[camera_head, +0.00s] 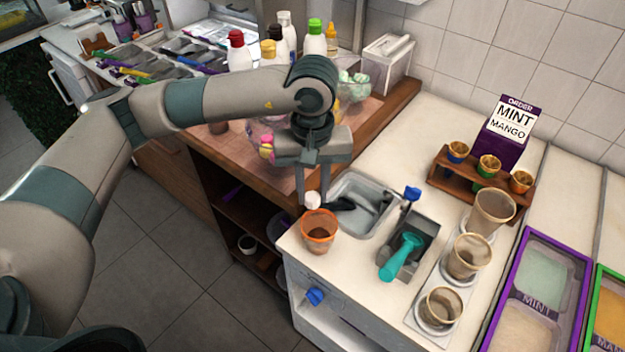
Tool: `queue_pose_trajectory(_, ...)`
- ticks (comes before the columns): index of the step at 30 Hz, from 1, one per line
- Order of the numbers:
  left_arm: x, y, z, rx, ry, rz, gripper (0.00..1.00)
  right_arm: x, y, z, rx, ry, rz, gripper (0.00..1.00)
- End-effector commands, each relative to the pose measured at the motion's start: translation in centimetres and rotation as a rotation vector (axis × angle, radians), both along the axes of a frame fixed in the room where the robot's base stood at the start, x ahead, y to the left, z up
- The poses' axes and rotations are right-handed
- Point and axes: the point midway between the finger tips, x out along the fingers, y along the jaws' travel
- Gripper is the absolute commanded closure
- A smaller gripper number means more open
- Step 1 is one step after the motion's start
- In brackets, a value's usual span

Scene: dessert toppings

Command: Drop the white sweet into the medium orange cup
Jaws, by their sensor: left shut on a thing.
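A white sweet (313,199) is held between the fingertips of my left gripper (312,196), which points down from the arm coming in from the left. The gripper is shut on it. An orange cup (319,238) stands upright on the white counter's front left corner, just below the sweet in the picture. The sweet appears above the cup's far rim; I cannot tell the exact height between them. Something dark lies inside the cup. My right gripper is not in view.
A sink (365,197) lies behind the cup. A teal scoop (401,256) rests in a grey holder to the right. Several clear cups (469,257) stand further right. A wooden rack (470,189) holds small cones near an order sign (513,125). Bottles (314,39) stand at the back.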

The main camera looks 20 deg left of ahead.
Motion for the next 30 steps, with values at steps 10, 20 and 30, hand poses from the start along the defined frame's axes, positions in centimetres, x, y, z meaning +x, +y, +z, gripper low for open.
queue_pose_trajectory(10,0.01,0.0,-1.09,0.0,0.0,0.0,0.89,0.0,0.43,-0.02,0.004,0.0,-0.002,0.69)
queue_pose_trajectory(20,-0.01,0.0,-1.07,0.0,0.0,-0.001,0.54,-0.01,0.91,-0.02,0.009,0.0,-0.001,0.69)
queue_pose_trajectory(30,0.02,-0.04,-0.82,-0.001,0.0,-0.001,0.54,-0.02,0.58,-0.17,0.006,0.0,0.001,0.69)
